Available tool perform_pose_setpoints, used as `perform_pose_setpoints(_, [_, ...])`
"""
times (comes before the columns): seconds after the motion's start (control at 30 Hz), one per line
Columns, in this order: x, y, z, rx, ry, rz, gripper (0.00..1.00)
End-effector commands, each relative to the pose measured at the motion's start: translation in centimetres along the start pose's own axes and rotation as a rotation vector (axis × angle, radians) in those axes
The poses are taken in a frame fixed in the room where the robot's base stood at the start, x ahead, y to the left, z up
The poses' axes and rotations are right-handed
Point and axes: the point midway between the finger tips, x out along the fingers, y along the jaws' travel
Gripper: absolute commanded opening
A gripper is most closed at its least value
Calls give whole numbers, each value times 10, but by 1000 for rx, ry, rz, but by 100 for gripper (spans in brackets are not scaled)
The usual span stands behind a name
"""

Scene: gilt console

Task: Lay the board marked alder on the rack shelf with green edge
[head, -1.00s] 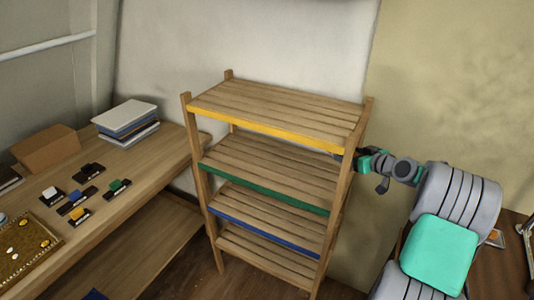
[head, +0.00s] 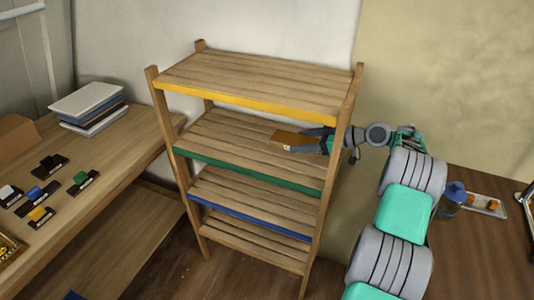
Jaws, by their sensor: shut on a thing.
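The wooden rack has a top shelf with a yellow edge (head: 245,107), a shelf with a green edge (head: 245,171) below it, and a shelf with a blue edge (head: 250,218) lower down. My gripper (head: 318,140) reaches in from the right, between the yellow-edged and green-edged shelves. It is shut on a small brown board (head: 291,139), which appears to be held above the green-edged shelf's slats. A small pale mark shows on the board's front edge, too small to read. Whether the board touches the slats I cannot tell.
The rack's front right post (head: 341,135) stands close beside my gripper. A wooden console (head: 110,150) at left bears stacked books (head: 88,107) and several small dark boards with coloured blocks. A blue bottle (head: 453,198) and a tray (head: 484,206) are at right. The green-edged shelf's left side is clear.

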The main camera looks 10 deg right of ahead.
Motion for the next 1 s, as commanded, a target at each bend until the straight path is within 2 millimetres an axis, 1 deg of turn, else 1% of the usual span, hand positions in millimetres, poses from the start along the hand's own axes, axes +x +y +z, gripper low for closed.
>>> perform_pose_setpoints(0.03, [11,-1,7,-7,1,0,22])
perform_pose_setpoints(0.17, [36,-1,-4,-7,2,-1,22])
perform_pose_setpoints(0.23, [47,-1,-23,-2,2,-2,22])
perform_pose_setpoints(0.4, [86,0,-41,0,2,0,22])
perform_pose_setpoints(0.5, [104,0,-47,1,2,1,22])
perform_pose_setpoints(0.63, [116,1,-48,3,2,4,22])
perform_pose_setpoints(0.83, [127,1,-20,5,1,4,22])
perform_pose_setpoints(1.0, [128,1,-17,1,2,5,22])
